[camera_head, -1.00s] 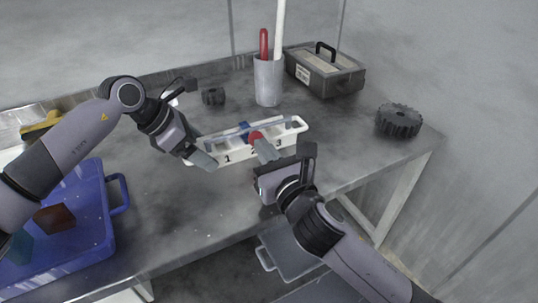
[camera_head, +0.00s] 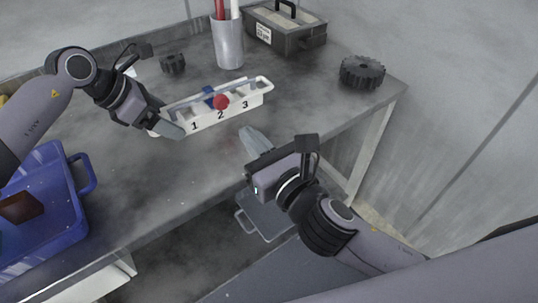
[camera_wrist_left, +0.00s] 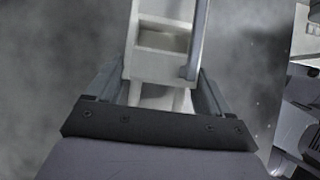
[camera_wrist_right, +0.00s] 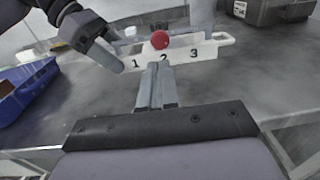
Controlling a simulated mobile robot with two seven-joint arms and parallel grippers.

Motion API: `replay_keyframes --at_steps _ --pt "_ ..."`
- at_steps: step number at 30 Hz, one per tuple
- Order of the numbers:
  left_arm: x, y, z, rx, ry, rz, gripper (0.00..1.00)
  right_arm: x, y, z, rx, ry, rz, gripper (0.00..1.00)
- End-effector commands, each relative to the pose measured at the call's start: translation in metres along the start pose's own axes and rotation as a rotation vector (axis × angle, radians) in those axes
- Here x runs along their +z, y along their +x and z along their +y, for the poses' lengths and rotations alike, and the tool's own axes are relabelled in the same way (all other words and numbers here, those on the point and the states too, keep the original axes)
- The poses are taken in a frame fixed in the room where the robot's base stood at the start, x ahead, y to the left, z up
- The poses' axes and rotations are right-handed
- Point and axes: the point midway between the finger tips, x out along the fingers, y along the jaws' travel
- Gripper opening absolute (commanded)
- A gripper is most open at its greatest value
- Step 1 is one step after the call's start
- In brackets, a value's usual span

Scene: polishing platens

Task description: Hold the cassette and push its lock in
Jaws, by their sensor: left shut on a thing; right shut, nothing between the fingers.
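The cassette (camera_head: 207,120) is a long white tray numbered 1, 2, 3 on its front wall, lying along the bench. A red knob (camera_head: 221,102) sits above the 2, with a blue part (camera_head: 208,92) behind it. My left gripper (camera_head: 178,131) is shut on the cassette's left end; in the left wrist view the cassette (camera_wrist_left: 165,66) lies between its fingers. My right gripper (camera_head: 248,133) is shut and empty, in front of the cassette and apart from it. In the right wrist view its fingertips (camera_wrist_right: 157,70) show below the red knob (camera_wrist_right: 160,40). Whether the lock is in, I cannot tell.
A grey cup (camera_head: 228,50) with a red and a white rod stands behind the cassette. A dark toolbox (camera_head: 285,32) and a black gear (camera_head: 362,72) are at the right, a small gear (camera_head: 172,63) at the back. A blue bin (camera_head: 68,215) is at lower left. The bench front is clear.

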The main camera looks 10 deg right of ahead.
Motion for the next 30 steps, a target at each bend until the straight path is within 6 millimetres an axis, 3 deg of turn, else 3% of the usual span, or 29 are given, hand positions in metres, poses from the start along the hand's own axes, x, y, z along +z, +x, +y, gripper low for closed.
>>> replay_keyframes --at_steps 3,9,25,26,27,30 --pt "-0.001 -0.001 0.001 0.003 -0.003 -0.001 0.44 -0.001 -0.024 0.000 0.000 0.001 0.002 0.00" --pt "-0.001 -0.001 0.002 0.003 -0.004 -0.001 0.44 0.000 -0.046 0.000 0.000 0.001 0.001 0.00" --pt "-0.001 -0.001 0.002 0.004 -0.004 -0.001 0.44 0.001 -0.053 0.000 -0.001 0.000 -0.001 0.00" --pt "-0.001 -0.001 0.002 0.004 -0.004 0.000 0.91 0.001 -0.053 0.000 -0.001 0.000 -0.001 0.00" --pt "-0.001 -0.001 0.002 0.004 -0.004 0.000 1.00 0.001 -0.053 0.000 -0.001 0.001 -0.001 0.00" --pt "-0.001 -0.001 0.002 0.004 -0.004 0.000 1.00 0.001 -0.053 0.000 -0.001 0.000 -0.001 0.00"
